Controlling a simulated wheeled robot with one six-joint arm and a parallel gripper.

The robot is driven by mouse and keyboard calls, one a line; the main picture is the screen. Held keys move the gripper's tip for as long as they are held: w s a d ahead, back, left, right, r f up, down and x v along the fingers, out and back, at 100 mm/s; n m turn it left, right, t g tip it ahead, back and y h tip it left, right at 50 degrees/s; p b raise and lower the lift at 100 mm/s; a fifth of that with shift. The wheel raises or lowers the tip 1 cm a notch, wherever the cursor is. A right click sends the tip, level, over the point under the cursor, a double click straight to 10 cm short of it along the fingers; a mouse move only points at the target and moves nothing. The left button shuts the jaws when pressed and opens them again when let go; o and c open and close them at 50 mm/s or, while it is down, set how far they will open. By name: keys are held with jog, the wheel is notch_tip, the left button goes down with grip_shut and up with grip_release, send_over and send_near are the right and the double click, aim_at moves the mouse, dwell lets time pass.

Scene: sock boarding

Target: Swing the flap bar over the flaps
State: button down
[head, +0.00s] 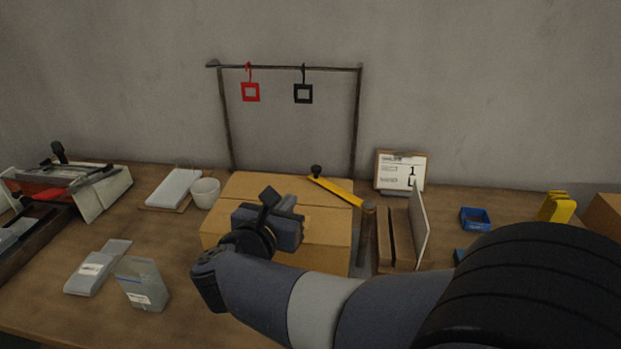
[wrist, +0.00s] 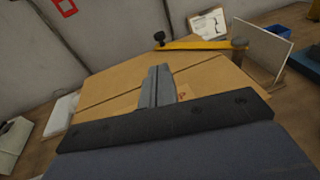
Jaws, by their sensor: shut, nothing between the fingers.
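The flap bar (head: 336,191) is a yellow bar with a black knob (head: 316,170) at its far-left end. It lies at an angle across the back right corner of the cardboard box (head: 328,238), its right end at a post (head: 367,228) beside the box. The box's top flaps (head: 262,187) lie flat. In the wrist view the yellow bar (wrist: 200,44) crosses the far edge of the box top (wrist: 120,80). My gripper (head: 270,197) is shut and empty above the front part of the box, to the left of and nearer than the bar. It also shows in the wrist view (wrist: 158,72).
A rack (head: 285,67) with a red and a black square tag stands behind the box. A clipboard (head: 402,171) and an upright panel (head: 418,225) are at right. A white cup (head: 205,192) stands close left of the box. Pouches (head: 142,283) lie front left.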

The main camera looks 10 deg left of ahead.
aim_at(316, 171)
jog(key=p+x, duration=0.2)
jog(key=x, duration=1.2)
jog(key=shift+p, duration=0.4)
jog(key=shift+d, duration=0.1)
